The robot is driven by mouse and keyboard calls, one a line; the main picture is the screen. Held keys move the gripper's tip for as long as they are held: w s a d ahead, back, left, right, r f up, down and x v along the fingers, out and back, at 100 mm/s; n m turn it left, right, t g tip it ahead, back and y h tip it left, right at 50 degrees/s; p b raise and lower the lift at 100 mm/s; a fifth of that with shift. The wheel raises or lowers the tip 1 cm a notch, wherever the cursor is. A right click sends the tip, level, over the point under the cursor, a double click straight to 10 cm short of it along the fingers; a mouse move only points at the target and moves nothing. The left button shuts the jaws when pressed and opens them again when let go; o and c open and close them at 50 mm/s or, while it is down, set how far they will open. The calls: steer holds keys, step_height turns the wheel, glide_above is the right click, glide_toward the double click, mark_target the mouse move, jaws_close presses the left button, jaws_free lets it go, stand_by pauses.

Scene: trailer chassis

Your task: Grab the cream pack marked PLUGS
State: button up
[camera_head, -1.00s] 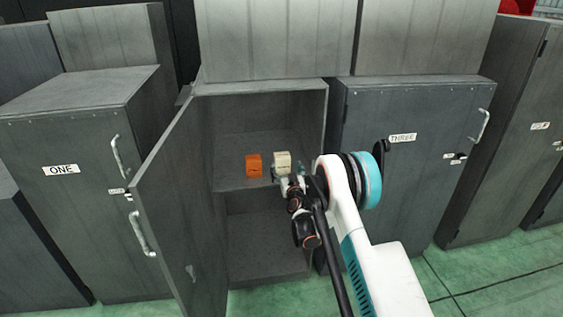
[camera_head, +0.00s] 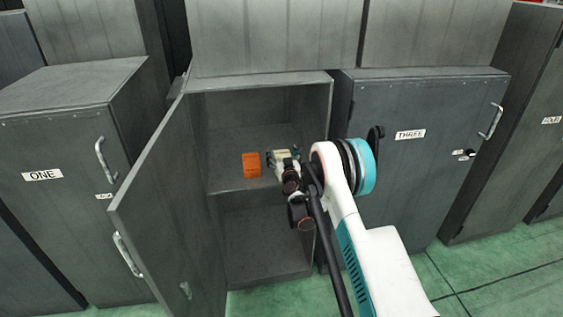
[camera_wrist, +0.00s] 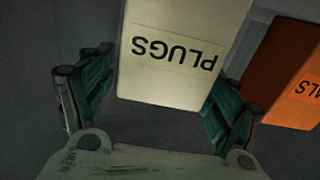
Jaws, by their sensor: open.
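The cream pack marked PLUGS (camera_wrist: 180,50) fills the top middle of the wrist view, its label upside down there. In the head view the pack stands on the cabinet's middle shelf, mostly hidden by my gripper (camera_head: 281,158). In the wrist view my gripper (camera_wrist: 158,108) is open, with one green-padded finger on each side of the pack's lower end. The right finger is close to the pack's edge; I cannot tell whether it touches. A gap shows at the left finger.
An orange pack (camera_head: 251,165) stands on the same shelf (camera_head: 228,185) just left of the cream pack; it also shows in the wrist view (camera_wrist: 285,75). The cabinet door (camera_head: 170,200) is swung open to the left. Cabinet THREE (camera_head: 430,110) stands closed at the right.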

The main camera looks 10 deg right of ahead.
steer(key=c, duration=1.3)
steer(key=shift+c, duration=0.2)
